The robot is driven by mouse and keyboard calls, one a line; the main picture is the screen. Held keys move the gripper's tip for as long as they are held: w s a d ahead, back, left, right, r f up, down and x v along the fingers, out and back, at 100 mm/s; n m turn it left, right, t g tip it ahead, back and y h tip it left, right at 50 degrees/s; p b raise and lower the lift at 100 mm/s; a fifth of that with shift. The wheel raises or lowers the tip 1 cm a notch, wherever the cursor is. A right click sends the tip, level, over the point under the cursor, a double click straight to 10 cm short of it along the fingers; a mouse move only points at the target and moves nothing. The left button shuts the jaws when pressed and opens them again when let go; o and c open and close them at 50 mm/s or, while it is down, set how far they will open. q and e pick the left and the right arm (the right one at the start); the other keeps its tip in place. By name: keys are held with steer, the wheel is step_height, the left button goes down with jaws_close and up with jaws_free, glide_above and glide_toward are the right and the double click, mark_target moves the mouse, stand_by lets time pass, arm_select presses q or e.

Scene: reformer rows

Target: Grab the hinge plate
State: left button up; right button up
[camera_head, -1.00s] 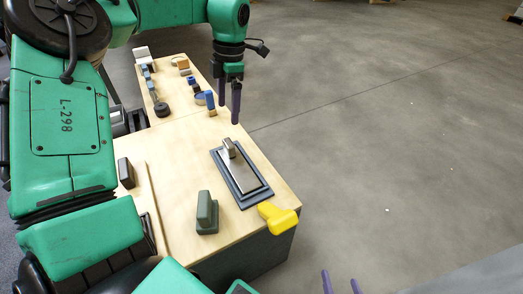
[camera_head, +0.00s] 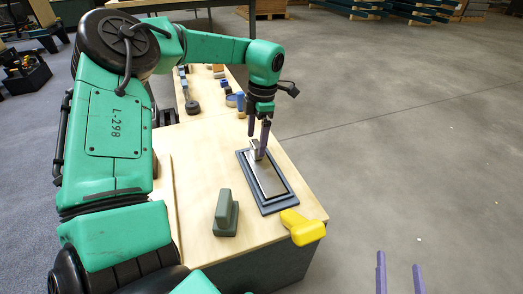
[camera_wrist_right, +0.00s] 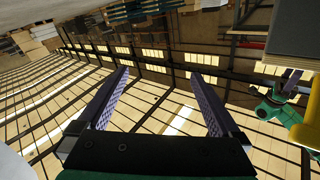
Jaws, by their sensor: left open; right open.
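What I take to be the hinge plate (camera_head: 268,182) is a silver rectangular plate with a raised block at its far end. It lies in a dark blue-grey tray (camera_head: 281,205) on the wooden bench. My left gripper (camera_head: 256,146) is open and points down at the raised block. One finger is in front of the block and hides part of it; I cannot tell whether they touch. My right gripper (camera_head: 398,259) is open and empty over the floor at lower right. Its spread fingers also show in the right wrist view (camera_wrist_right: 162,102).
A grey-green block (camera_head: 226,213) stands left of the tray, and a yellow object (camera_head: 303,227) lies at the bench's near right corner. Several small items, including a blue one (camera_head: 240,103), stand farther back.

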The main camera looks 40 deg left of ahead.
arm_select(q)
steer(key=f, duration=0.1)
steer(key=f+b, duration=0.1)
steer(key=shift+s+f, duration=0.2)
steer(key=shift+f, duration=0.2)
steer(key=c, duration=1.5)
jaws_close()
arm_select(e)
steer(key=w+r+t, duration=0.1)
steer(key=r+t, duration=0.1)
steer(key=r, duration=0.5)
steer(key=w+d+r+t+y, duration=0.1)
steer(key=w+r+t, duration=0.1)
steer(key=r, duration=0.5)
steer(key=shift+w+d+r+n+t, duration=0.2)
steer(key=shift+r+n+t, duration=0.15)
steer(key=shift+n+t, duration=0.05)
arm_select(q)
steer(key=shift+r, duration=0.15)
